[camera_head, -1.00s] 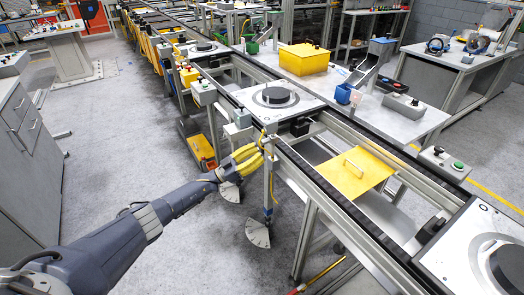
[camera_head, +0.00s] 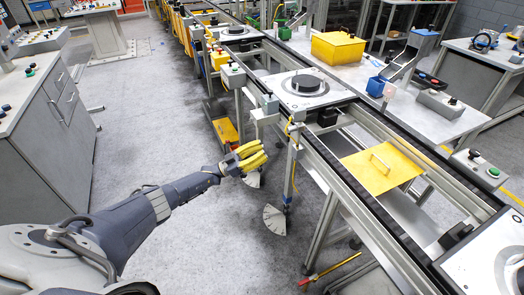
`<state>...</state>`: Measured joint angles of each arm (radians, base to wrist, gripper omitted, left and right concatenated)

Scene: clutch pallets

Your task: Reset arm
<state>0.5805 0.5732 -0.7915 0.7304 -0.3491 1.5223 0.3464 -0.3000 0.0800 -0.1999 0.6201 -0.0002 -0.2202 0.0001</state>
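My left gripper (camera_head: 251,157), with yellow fingers, reaches in from the left on its dark grey arm. It is over the open floor, just left of the conveyor's support post as seen in the head view. Its fingers lie close together in the picture, and no object shows between them. The angle does not show clearly whether they are open or shut. My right gripper is not in view. A clutch pallet (camera_head: 335,94) with a dark round disc sits on the conveyor beyond the gripper. Another pallet (camera_head: 462,264) is at the lower right.
The conveyor (camera_head: 355,190) runs diagonally beside the gripper. A yellow plate with a handle (camera_head: 383,172) lies across its frame. A worktable holds a yellow box (camera_head: 338,47) and blue bins. A grey cabinet (camera_head: 55,135) stands left.

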